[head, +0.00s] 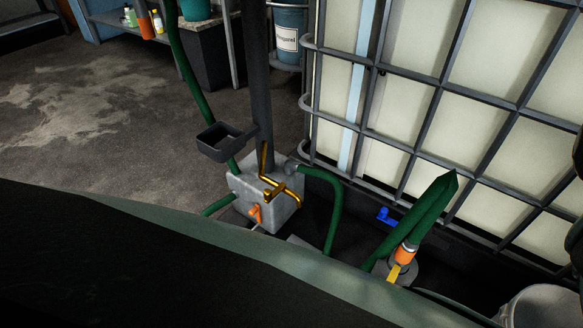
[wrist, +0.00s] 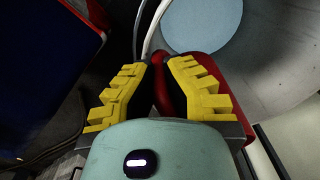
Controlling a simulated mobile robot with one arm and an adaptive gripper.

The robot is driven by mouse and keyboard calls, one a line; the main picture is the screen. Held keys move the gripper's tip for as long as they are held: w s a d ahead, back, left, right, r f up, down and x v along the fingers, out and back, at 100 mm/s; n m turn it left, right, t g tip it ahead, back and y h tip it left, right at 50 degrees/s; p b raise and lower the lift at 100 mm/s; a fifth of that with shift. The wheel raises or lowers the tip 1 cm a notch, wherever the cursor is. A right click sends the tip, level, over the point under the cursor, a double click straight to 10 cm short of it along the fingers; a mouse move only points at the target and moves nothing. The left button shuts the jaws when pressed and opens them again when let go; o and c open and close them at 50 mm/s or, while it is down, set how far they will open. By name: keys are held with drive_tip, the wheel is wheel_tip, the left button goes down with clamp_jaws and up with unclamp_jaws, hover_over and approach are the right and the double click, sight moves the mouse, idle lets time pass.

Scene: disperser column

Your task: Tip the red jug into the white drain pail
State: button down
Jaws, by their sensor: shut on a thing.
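In the wrist view my gripper (wrist: 160,62) has its yellow fingers on either side of a red handle-like part of the red jug (wrist: 162,92). More of the jug's red body shows behind the right finger; the rest is hidden by the gripper. The jug's tilt cannot be told. In the head view the white drain pail (head: 543,306) stands at the lower right corner, cut off by the frame edge. The jug and my gripper cannot be made out in the head view.
A caged white tank (head: 410,90) fills the right. A grey block with orange pipes (head: 267,200) and green hoses (head: 425,215) stand before it. In the wrist view a light blue disc (wrist: 204,22) lies beyond the fingers. Open floor (head: 90,110) is at the left.

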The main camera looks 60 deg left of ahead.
drive_tip(key=shift+s+d+f, duration=0.1)
drive_tip(key=shift+d+f, duration=0.05)
drive_tip(key=shift+d, duration=0.15)
drive_tip(key=shift+s+a+h+p, duration=0.1)
drive_tip(key=shift+h+p, duration=0.3)
drive_tip(key=shift+p, duration=0.45)
drive_tip(key=shift+a+f+t+h+p, duration=0.1)
drive_tip(key=shift+t+h+p, duration=0.2)
drive_tip(key=shift+h+p, duration=0.45)
drive_tip(key=shift+a+f+t+h+p, duration=0.1)
drive_tip(key=shift+t+h+p, duration=0.3)
drive_tip(key=shift+p, duration=0.55)
drive_tip(key=shift+h, duration=0.25)
drive_tip(key=shift+p, duration=0.3)
drive_tip(key=shift+f+t+h, duration=0.15)
drive_tip(key=shift+t+h, duration=0.15)
drive_tip(key=shift+h, duration=0.6)
drive_tip(key=shift+r+h+b, duration=0.2)
drive_tip(key=shift+h+b, duration=0.1)
drive_tip(key=shift+b, duration=0.1)
